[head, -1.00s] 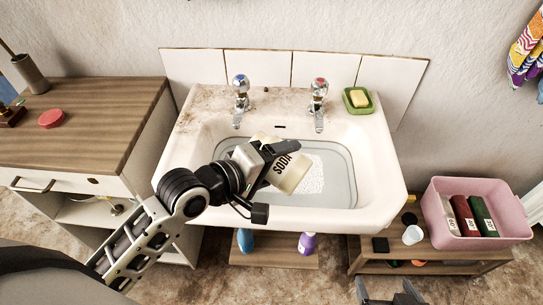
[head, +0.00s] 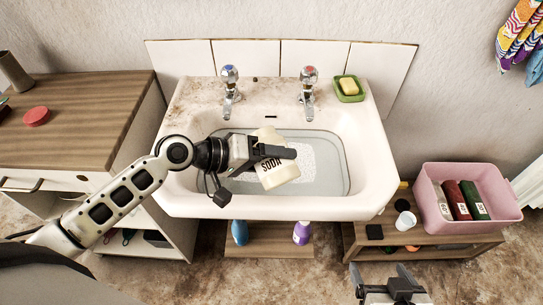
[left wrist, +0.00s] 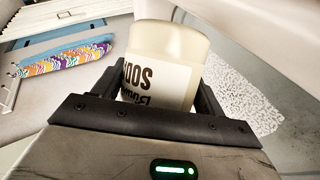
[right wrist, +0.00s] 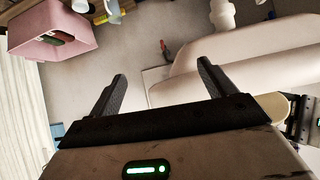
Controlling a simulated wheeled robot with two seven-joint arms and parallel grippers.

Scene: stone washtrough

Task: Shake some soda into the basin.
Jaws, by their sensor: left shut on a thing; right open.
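The soda container (head: 275,172) is cream with a white label reading SODA. My left gripper (head: 272,158) is shut on it and holds it tilted over the basin (head: 215,178). It also shows between the fingers in the left wrist view (left wrist: 170,65). The basin holds greyish water, and a white speckled patch (head: 311,160) lies in it beside the container. The same patch shows in the left wrist view (left wrist: 238,100). The container's mouth cannot be made out. My right gripper (head: 380,270) is open and empty, low in front of the basin; its fingers are spread in the right wrist view (right wrist: 162,85).
Two taps (head: 230,88) stand at the basin's back, with a green soap dish (head: 348,90) at its back right. A pink bin (head: 470,192) with several bottles stands on a low bench at right. A wooden cabinet (head: 75,115) stands at left. Two bottles sit below the basin.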

